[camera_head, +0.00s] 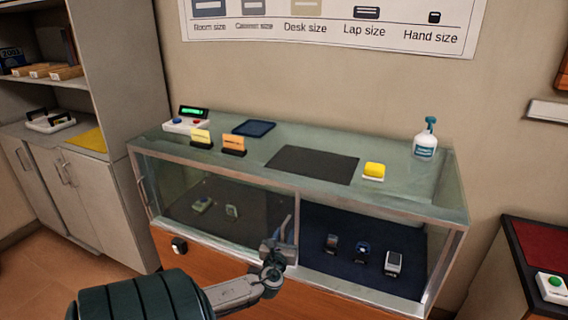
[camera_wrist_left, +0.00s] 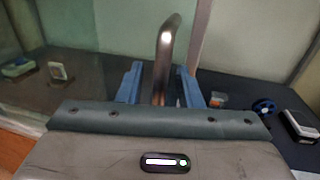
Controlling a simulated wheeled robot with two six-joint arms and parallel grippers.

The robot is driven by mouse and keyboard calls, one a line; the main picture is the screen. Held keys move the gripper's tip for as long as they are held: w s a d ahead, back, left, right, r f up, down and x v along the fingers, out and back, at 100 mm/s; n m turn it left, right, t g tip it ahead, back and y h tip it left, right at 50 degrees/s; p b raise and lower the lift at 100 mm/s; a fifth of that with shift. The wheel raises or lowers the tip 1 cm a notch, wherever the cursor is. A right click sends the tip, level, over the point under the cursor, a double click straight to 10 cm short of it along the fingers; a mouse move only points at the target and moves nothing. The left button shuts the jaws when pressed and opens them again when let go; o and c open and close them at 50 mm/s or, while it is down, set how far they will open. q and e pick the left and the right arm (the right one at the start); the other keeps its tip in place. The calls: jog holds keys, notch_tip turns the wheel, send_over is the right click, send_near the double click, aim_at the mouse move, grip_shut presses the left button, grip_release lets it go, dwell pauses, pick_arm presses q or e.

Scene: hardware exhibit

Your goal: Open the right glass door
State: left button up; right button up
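The glass display case (camera_head: 380,200) has two front sections split by an upright metal frame (camera_head: 297,232). A tinted pane covers the left section (camera_head: 215,205). The right section (camera_head: 360,240) looks clearer; I cannot tell whether glass covers it. A curved metal handle (camera_wrist_left: 164,60) stands near the middle frame, also seen in the head view (camera_head: 288,226). My left gripper (camera_head: 278,243) is at this handle. In the left wrist view its blue fingers (camera_wrist_left: 161,88) are apart, one on each side of the handle, with gaps visible. My right gripper is out of view.
Several small devices (camera_head: 393,262) lie on the dark mat inside the right section. A red-topped stand (camera_head: 545,245) is at right; grey cabinets (camera_head: 85,190) stand at left.

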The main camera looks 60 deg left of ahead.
pick_arm(q)
jog(key=b+v, duration=0.1)
jog(key=v, duration=0.9)
jog(key=shift+s+d+b, duration=0.3)
jog(key=s+d+f+n+g+h, duration=0.1)
jog(key=s+f+n+g+h, duration=0.4)
jog(key=f, duration=1.1)
jog(key=s+d+f+n+g, duration=0.1)
jog(key=s+f+n+g, duration=0.4)
jog(key=f, duration=1.1)
jog(key=s+d+f+n+g+h, duration=0.2)
jog(key=s+d+f+n+h, duration=0.4)
jog(key=s+d+f+n, duration=1.1)
jog(key=s+d+f, duration=0.3)
jog(key=s+d, duration=0.2)
jog(key=d, duration=0.1)
jog(key=shift+d+f, duration=0.15)
jog(key=shift+f, duration=0.25)
jog(key=shift+s, duration=0.2)
